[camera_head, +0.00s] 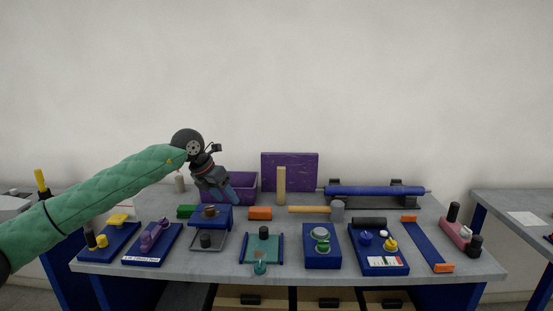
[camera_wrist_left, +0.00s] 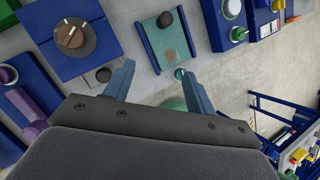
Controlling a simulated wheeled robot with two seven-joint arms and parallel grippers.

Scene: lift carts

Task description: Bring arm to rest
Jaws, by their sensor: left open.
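My left arm, in a green sleeve, reaches in from the left in the head view. My left gripper (camera_head: 228,193) hangs in the air above the table, in front of the purple bin (camera_head: 243,182). In the left wrist view its two blue-grey fingers (camera_wrist_left: 158,85) stand apart with nothing held between them. The table (camera_head: 285,270) below carries several blue fixtures. A blue block with a round brown top (camera_head: 210,213) is just below the gripper; it also shows in the left wrist view (camera_wrist_left: 72,35). My right gripper is in neither view.
A teal plate fixture (camera_head: 262,248) and a blue box with green rings (camera_head: 321,245) stand along the front. A blue roller (camera_head: 375,190) lies at the back right. A wooden post (camera_head: 281,180) stands upright by the bin. The air above the table's right side is free.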

